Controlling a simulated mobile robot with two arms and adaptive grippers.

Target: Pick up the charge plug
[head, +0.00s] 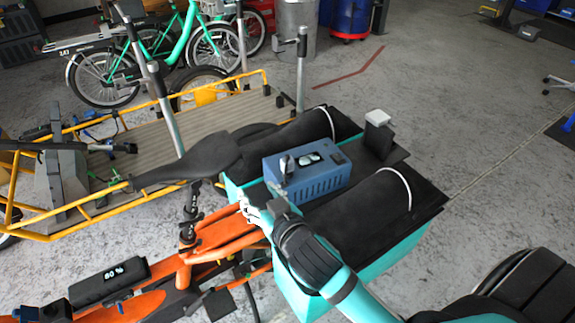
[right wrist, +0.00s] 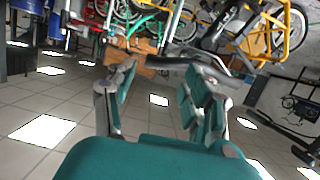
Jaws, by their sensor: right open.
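A blue charger box (head: 307,172) sits on top of the rear of the orange cargo bike, between two black-topped teal side boxes. A small grey-and-black piece (head: 287,167) stands up at its left end; it may be the charge plug, but it is too small to be sure. My right gripper (head: 250,212) is just in front and left of the charger box, beside the orange frame. In the right wrist view its teal-padded fingers (right wrist: 158,80) are apart, with nothing between them. My left gripper is not in view.
The black saddle (head: 190,163) and its post stand left of my right gripper. A battery with an "80 %" display (head: 110,282) lies on the orange frame. A yellow cargo bike (head: 160,130) stands behind. Grey floor at right is mostly clear.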

